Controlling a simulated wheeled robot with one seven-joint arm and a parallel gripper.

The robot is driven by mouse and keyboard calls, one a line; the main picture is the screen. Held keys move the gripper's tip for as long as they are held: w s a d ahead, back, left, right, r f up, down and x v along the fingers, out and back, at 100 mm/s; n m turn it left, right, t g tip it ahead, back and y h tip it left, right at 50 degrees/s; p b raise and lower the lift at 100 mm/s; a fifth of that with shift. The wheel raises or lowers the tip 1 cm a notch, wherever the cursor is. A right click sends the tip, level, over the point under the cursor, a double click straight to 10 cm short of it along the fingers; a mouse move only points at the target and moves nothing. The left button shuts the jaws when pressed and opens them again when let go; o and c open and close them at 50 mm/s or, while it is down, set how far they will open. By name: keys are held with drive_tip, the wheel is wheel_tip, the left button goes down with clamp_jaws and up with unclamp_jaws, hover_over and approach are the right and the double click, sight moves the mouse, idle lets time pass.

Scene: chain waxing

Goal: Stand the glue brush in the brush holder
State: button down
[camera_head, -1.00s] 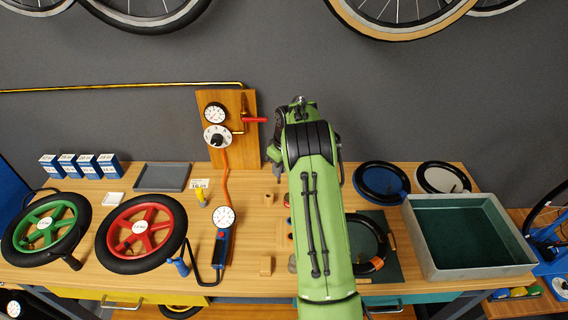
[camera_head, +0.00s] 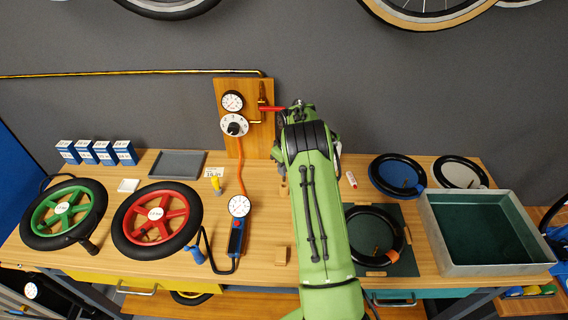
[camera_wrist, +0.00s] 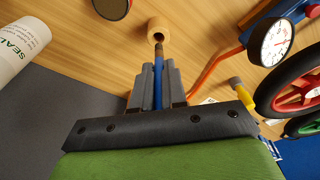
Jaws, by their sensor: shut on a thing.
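My gripper (camera_wrist: 156,90) is shut on the glue brush (camera_wrist: 158,72), a slim blue handle with a metal ferrule and dark end. The brush points away from the gripper toward a small round wooden holder (camera_wrist: 160,30) with a dark opening. Its end overlaps the opening in the wrist view; I cannot tell whether it is inside or just above. In the head view my gripper (camera_head: 279,152) is over the bench below the gauge board, and my arm hides the brush. A small wooden piece (camera_head: 283,188) there, partly covered, is probably the holder.
A white sealant container (camera_wrist: 18,48) is close on the left in the wrist view. A gauge (camera_head: 239,206) with an orange hose, a wooden block (camera_head: 282,256), a red-and-white tube (camera_head: 351,180) and a metal tray (camera_head: 485,268) are on the bench. A red wheel (camera_head: 157,222) lies left.

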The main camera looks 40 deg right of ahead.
sight(284, 178)
drive_tip(key=shift+f+b, duration=1.75)
drive_tip(key=shift+f, duration=0.75)
drive_tip(key=c, duration=1.1)
unclamp_jaws()
drive_tip(key=shift+r, duration=0.1)
wheel_tip(284, 178, up, 16)
drive_tip(key=s, duration=0.2)
drive_tip(key=shift+d+f, duration=0.2)
drive_tip(key=shift+s, duration=0.1)
